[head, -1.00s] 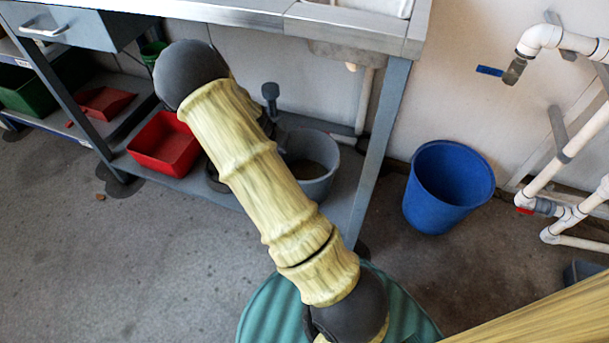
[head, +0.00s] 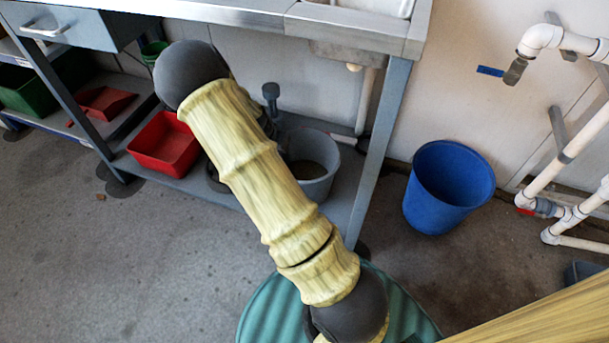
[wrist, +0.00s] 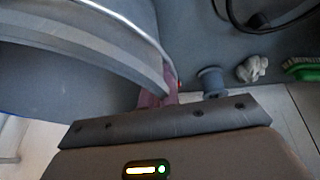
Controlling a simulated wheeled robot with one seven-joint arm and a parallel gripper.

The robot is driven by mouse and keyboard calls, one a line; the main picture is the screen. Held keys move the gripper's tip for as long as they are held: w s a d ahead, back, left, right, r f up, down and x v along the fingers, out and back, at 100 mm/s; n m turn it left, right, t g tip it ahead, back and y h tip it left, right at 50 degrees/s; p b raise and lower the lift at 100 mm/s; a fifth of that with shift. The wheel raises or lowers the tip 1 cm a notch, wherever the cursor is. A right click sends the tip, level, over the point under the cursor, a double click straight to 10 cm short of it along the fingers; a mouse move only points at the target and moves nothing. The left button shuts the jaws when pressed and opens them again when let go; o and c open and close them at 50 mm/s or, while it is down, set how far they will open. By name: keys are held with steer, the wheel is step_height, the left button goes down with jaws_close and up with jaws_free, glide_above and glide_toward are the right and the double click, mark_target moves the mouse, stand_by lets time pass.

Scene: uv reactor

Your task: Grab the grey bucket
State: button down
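The grey bucket (head: 318,185) stands on the low shelf under the bench in the head view, its left side hidden behind my arm. In the wrist view a large grey curved rim (wrist: 90,55), which looks like the bucket's, fills the upper left. My gripper (wrist: 160,92) shows there as pinkish fingers right at the end of this rim, touching it or very close. The fingertips are mostly hidden by the rim, so I cannot tell if they are closed on it. In the head view my gripper is hidden behind my arm.
A red tray (head: 165,143) is on the shelf left of the bucket. A bench leg (head: 378,150) stands to its right, with a blue bucket (head: 447,187) beyond. The wrist view shows a grey spool-like piece (wrist: 211,82), a pale lump (wrist: 252,68) and a green brush (wrist: 302,69).

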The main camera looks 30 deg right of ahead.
steer(key=shift+r, duration=0.2)
stand_by(0.4)
step_height(320, 180, up, 4)
steer(key=p, duration=0.4)
steer(key=shift+f, duration=0.2)
steer(key=s+a+p, duration=0.3)
steer(key=a, duration=0.5)
steer(key=s+a+p, duration=0.4)
steer(key=a, duration=0.4)
steer(key=shift+s+a+f, duration=0.15)
steer(key=shift+s+f, duration=0.05)
steer(key=shift+s, duration=0.1)
steer(key=shift+r+p, duration=0.1)
steer(key=shift+p, duration=0.25)
